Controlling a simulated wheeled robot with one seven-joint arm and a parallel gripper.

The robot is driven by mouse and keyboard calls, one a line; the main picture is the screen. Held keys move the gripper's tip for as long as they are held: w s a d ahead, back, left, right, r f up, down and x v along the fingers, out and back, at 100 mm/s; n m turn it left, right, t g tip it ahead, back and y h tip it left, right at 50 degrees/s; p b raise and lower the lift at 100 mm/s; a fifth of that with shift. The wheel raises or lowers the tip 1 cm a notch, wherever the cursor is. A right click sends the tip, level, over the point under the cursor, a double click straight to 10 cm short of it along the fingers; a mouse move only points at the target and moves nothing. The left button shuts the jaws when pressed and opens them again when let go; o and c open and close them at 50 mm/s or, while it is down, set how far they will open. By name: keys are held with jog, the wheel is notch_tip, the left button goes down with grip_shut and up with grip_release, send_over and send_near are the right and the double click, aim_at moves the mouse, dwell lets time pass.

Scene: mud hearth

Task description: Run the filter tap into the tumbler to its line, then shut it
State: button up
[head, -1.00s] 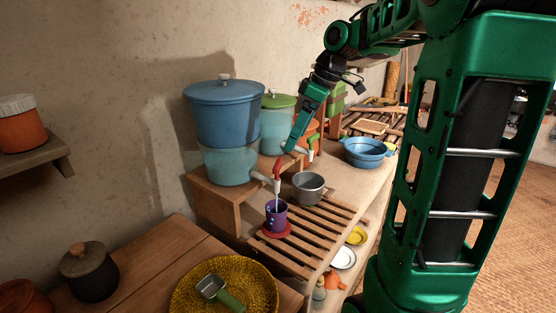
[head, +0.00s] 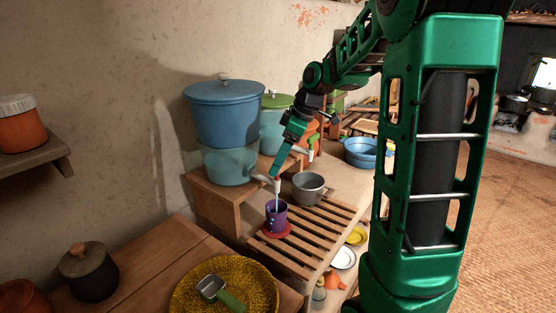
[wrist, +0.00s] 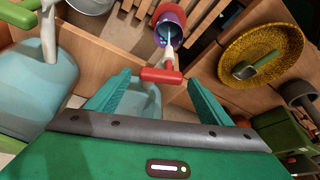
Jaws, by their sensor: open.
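The filter has a blue lidded top (head: 224,115) over a translucent aqua lower vessel (head: 228,165) on a wooden stand. Its white tap (head: 264,178) has a red lever (wrist: 161,75). A pale stream runs from the spout into the purple tumbler (head: 276,218), upright below on a red coaster (head: 275,235). The tumbler also shows in the wrist view (wrist: 170,14); its water level and line cannot be made out. My gripper (head: 277,177) is at the tap. In the wrist view its fingers (wrist: 160,78) are apart, with the red lever between or just beyond their tips; contact is unclear.
A grey pot (head: 308,187) stands on the slatted rack (head: 318,228) close right of the tumbler. A second filter with a green lid (head: 277,101) stands behind. A blue basin (head: 360,152) is further right. A yellow woven tray (head: 185,290) holding a scoop is in front.

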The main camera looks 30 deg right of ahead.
jog(key=shift+f, duration=0.15)
jog(key=shift+c, duration=0.2)
jog(key=c, duration=1)
jog(key=shift+s+m+t+h, duration=0.15)
jog(key=shift+m+t+h, duration=0.2)
jog(key=shift+m, duration=0.9)
jog(key=shift+s+m+t+h, duration=0.1)
jog(key=shift+m+t+h, duration=0.25)
jog(key=shift+m, duration=0.9)
jog(key=o, duration=1)
jog(key=shift+o, duration=0.2)
jog(key=v, duration=1)
jog(key=shift+r, duration=0.4)
